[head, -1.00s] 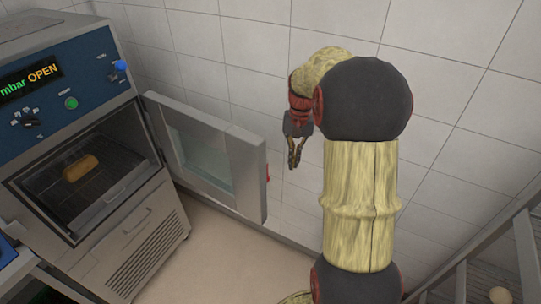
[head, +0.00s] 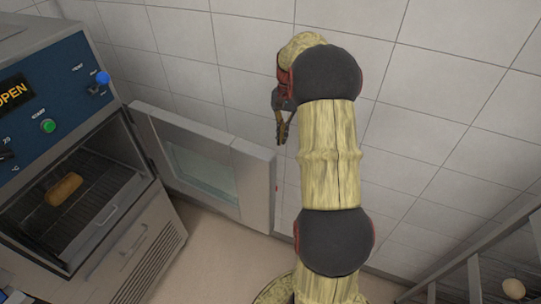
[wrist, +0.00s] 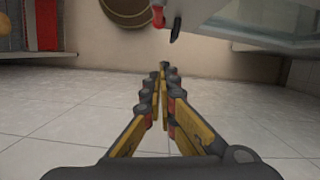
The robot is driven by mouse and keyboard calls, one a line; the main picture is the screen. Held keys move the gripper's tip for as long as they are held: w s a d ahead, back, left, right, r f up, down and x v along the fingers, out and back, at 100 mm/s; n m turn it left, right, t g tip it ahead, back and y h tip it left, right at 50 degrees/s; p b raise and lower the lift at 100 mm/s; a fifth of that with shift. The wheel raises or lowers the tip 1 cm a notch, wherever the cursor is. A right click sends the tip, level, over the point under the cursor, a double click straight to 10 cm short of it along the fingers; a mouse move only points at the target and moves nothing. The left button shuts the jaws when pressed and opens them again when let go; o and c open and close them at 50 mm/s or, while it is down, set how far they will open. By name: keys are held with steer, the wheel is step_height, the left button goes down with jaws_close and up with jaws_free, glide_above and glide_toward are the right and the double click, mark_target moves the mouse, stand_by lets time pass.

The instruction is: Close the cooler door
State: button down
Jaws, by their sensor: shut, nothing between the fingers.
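The cooler door (head: 205,165) stands wide open in the head view, swung out to the right from the cooler (head: 60,150), with a glass pane in its middle. A loaf (head: 64,189) lies on a wire rack inside the open chamber. My gripper (head: 282,141) is to the right of the door's free edge, close to the tiled wall and apart from the door. In the wrist view, my gripper (wrist: 163,68) has its fingertips together with nothing between them. Part of the door (wrist: 270,25) shows at the upper right there, with a red and black piece (wrist: 160,17) at its edge.
The tiled wall (head: 420,70) runs behind my arm and the door. A metal rack (head: 490,255) with a pale round item (head: 513,288) stands at the lower right. Bare floor (head: 215,260) lies below the door.

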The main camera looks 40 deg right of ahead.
steer(key=s+a+f, duration=0.3)
steer(key=a+f, duration=0.2)
steer(key=f, duration=0.4)
steer(key=shift+s+a+f+b, duration=0.2)
steer(key=shift+s+a+b, duration=0.1)
steer(key=shift+b, duration=0.1)
